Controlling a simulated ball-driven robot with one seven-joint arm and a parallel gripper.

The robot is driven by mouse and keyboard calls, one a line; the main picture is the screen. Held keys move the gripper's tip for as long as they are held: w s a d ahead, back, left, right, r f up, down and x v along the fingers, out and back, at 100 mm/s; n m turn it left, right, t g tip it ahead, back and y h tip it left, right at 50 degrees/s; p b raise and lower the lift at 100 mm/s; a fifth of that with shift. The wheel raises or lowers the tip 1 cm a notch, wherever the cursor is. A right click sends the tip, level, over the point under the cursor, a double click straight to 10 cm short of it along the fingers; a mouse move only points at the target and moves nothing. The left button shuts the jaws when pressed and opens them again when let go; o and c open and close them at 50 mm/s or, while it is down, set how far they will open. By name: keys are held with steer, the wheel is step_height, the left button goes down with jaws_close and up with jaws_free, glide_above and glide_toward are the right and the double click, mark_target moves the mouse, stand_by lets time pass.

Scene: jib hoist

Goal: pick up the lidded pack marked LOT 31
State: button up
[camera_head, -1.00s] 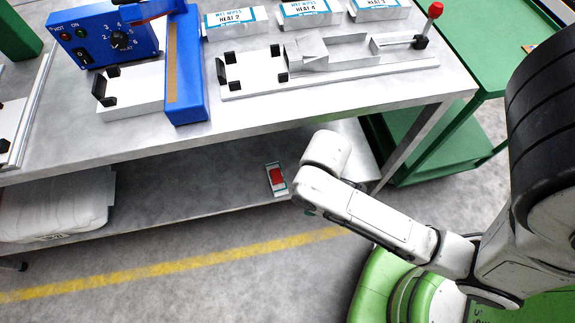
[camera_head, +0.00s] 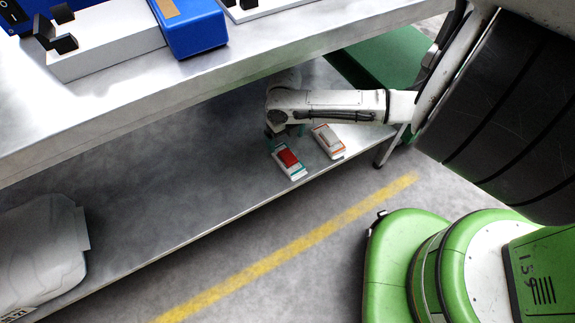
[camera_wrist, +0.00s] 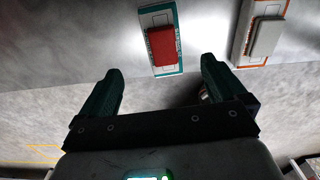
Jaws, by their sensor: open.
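Two lidded packs lie on the lower shelf (camera_head: 190,150) under the bench. One is teal-edged with a red lid (camera_head: 288,158); in the wrist view it lies ahead, between the lines of my fingers (camera_wrist: 161,45). The other is orange-edged with a pale grey lid (camera_head: 328,140); in the wrist view it is at the upper right (camera_wrist: 266,37). The lot markings are too small to read, so I cannot tell which is LOT 31. My gripper (camera_wrist: 162,72) is open and empty, its dark green fingers short of the red-lidded pack. In the head view my arm partly hides it.
The bench top (camera_head: 120,105) overhangs the shelf close above my arm. A white bulky bag (camera_head: 40,250) lies at the shelf's left end. A bench leg (camera_head: 388,150) stands right of the packs. The shelf between bag and packs is clear.

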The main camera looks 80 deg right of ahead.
mark_target(288, 156)
step_height(288, 156, down, 5)
steer(key=shift+f+b, duration=0.2)
steer(key=shift+b, duration=0.85)
steer(key=f+b, duration=0.2)
steer(key=f, duration=0.1)
steer(key=f+b, duration=0.1)
steer(key=f, duration=0.1)
steer(key=shift+s+a+f, duration=0.1)
steer(key=shift+s, duration=0.3)
steer(key=shift+c, duration=0.3)
steer(key=c, duration=1.1)
steer(key=shift+c, duration=0.2)
